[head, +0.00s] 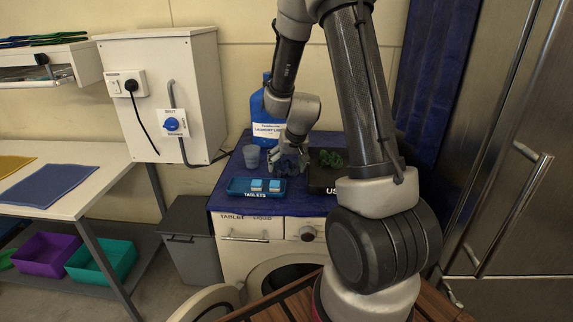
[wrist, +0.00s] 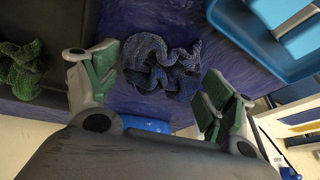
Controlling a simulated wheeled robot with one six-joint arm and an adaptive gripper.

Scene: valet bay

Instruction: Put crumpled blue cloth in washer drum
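A crumpled blue cloth (wrist: 160,68) lies on the blue top of the washer (head: 225,199). In the wrist view it sits between the two spread fingers of my gripper (wrist: 160,95), which is open. In the head view my gripper (head: 290,150) is over the washer top, and the blue cloth (head: 287,163) is partly hidden under it. The washer's round door (head: 205,303) stands open at the front. The dark drum opening (head: 290,277) shows behind it, partly hidden by my arm and a slatted wooden surface.
A blue tray (head: 240,193) with tablets is left of the cloth. A black tray (head: 318,183) with a crumpled green cloth (head: 331,158) is right. A blue detergent bottle (head: 262,110) and a grey cup (head: 251,156) stand behind. A grey bin (head: 190,243) stands left of the washer.

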